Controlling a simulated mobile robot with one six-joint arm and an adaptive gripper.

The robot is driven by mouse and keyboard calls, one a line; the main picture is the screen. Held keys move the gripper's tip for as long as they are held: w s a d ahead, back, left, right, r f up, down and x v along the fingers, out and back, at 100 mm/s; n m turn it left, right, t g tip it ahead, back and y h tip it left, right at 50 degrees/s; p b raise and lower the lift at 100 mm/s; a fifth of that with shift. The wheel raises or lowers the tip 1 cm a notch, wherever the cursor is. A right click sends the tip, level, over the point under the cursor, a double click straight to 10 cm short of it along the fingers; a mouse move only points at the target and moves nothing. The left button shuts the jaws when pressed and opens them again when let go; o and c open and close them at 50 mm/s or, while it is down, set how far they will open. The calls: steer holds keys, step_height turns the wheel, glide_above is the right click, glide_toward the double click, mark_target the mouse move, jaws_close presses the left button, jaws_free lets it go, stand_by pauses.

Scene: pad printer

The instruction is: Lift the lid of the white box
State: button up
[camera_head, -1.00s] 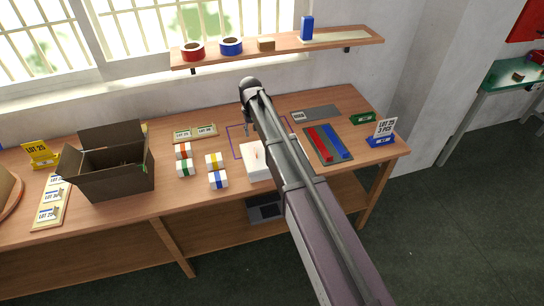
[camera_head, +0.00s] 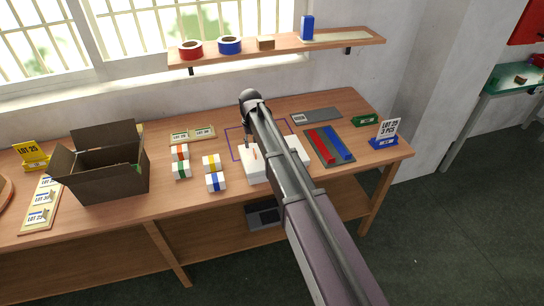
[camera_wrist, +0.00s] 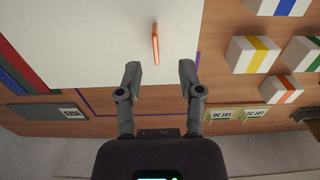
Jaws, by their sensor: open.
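The white box (camera_head: 257,174) stands on the table, partly hidden behind my arm. Its white top (camera_wrist: 75,35) lies flat and fills the upper left of the wrist view. A thin orange tab (camera_wrist: 155,45) stands up from this top; it also shows in the head view (camera_head: 255,154). My gripper (camera_wrist: 160,68) is open and empty, its fingers pointing towards the tab. The tab lies just beyond the fingertips in the wrist view, between their lines, and I cannot tell the height gap. In the head view my arm hides most of the gripper.
Small white boxes with coloured bands (camera_head: 212,163) stand left of the white box. An open cardboard box (camera_head: 108,178) is farther left. Red (camera_head: 320,147) and blue (camera_head: 338,143) bars lie on a grey mat at right. A shelf (camera_head: 280,48) hangs above the table's back.

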stand_by(0.3)
steer(key=shift+w+d+f+b, duration=0.1)
steer(key=shift+f+b, duration=1.2)
steer(key=shift+b, duration=0.05)
steer(key=shift+w+d+f+b, duration=0.1)
steer(key=shift+f+b, duration=1.2)
steer(key=shift+s, duration=0.1)
jaws_close()
